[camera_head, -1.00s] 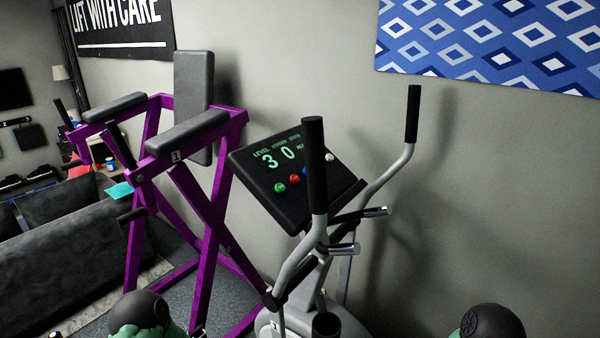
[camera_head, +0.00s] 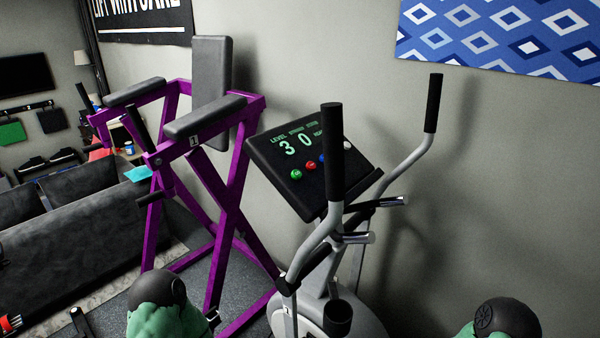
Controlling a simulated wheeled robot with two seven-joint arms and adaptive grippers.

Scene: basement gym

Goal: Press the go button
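The exercise machine's dark console (camera_head: 290,195) stands in the middle of the view, tilted back. A green button (camera_head: 296,174) sits at the left of a row on its face. It bears a small light mark that is too small to read; I take it as the go button. A red button (camera_head: 311,166) and a blue button (camera_head: 322,158) follow to its right, the blue one partly behind the near handlebar. The display (camera_head: 297,145) reads "30" in green. Neither of my grippers is in view.
The near handlebar (camera_head: 333,150) rises in front of the console's right part. The far handlebar (camera_head: 433,105) stands to its right. A purple frame with grey pads (camera_head: 205,115) is close on the left. A grey sofa (camera_head: 75,225) is further left.

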